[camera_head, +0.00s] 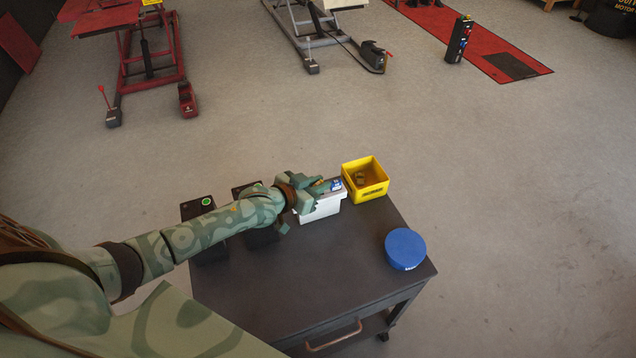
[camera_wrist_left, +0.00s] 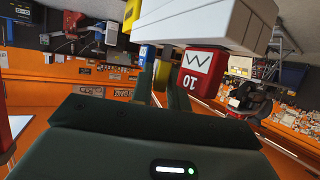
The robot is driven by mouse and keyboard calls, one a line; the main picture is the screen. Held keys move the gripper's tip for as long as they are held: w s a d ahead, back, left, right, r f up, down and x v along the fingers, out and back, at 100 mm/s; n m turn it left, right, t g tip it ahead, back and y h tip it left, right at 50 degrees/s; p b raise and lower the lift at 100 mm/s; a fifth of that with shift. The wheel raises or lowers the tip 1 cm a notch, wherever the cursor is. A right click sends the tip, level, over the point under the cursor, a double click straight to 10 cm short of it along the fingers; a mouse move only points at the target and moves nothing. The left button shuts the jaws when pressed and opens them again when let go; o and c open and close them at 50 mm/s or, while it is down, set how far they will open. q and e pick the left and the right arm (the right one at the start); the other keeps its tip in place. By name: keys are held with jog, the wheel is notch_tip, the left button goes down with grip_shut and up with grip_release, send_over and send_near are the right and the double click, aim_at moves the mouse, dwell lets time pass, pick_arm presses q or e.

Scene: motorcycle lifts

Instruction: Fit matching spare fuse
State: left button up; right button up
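A white box (camera_head: 320,208) stands at the back of the dark cart. A small blue piece (camera_head: 336,185) shows at its top; a blue piece (camera_wrist_left: 143,54) also shows by a fingertip in the left wrist view. A red fuse-like block (camera_wrist_left: 201,73), marked 10 upside down, adjoins the white box (camera_wrist_left: 215,22) in that view. My left gripper (camera_head: 322,187) is over the white box's top. The fingers partly hide the box's contents. My right gripper is out of view.
A yellow bin (camera_head: 377,190) with a small brownish object (camera_head: 360,178) stands right of the white box. A blue round tub (camera_head: 405,249) sits at the cart's right. Two black boxes (camera_head: 198,208) (camera_head: 262,237) lie left, partly under my arm. The cart's front top (camera_head: 300,285) is clear.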

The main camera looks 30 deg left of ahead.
pick_arm(q)
jog(key=shift+o, duration=0.9)
jog(key=shift+f+b, duration=0.15)
jog(key=shift+b, duration=0.2)
jog(key=v, duration=0.1)
jog(key=p+v, duration=0.1)
jog(key=v, duration=0.1)
jog(key=p+v, duration=0.1)
jog(key=v, duration=0.1)
jog(key=shift+a+r, duration=0.35)
jog(key=shift+r, duration=0.05)
jog(key=p+v, duration=0.3)
jog(key=v, duration=0.8)
jog(key=shift+f, duration=0.2)
jog(key=shift+s+a, duration=0.1)
